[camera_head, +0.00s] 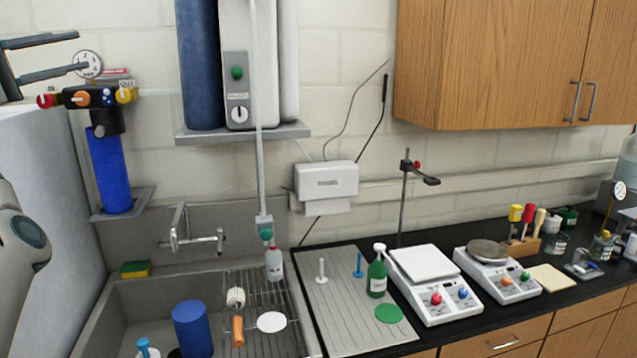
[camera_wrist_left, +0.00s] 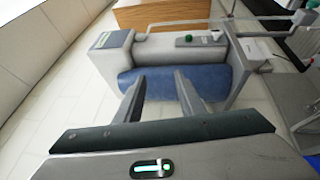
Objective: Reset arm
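My left gripper (camera_head: 82,52) is at the upper left of the head view, in front of the wall and near the round gauge (camera_head: 88,64). Its two dark fingers are apart with nothing between them. In the left wrist view the fingers (camera_wrist_left: 158,76) also stand open and empty. Behind them in that view is a pale grey unit (camera_wrist_left: 160,48) with a blue cylinder (camera_wrist_left: 205,82); I cannot tell how far it is from the fingertips. My right gripper is not in view.
A blue filter (camera_head: 110,170) with coloured valves hangs at left. A shelf (camera_head: 245,132) carries a wall unit. The sink (camera_head: 105,310) holds a blue cylinder (camera_head: 192,328) and a rack. A green bottle (camera_head: 377,272) and two balances (camera_head: 437,290) stand right. Wooden cabinets (camera_head: 485,60) hang upper right.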

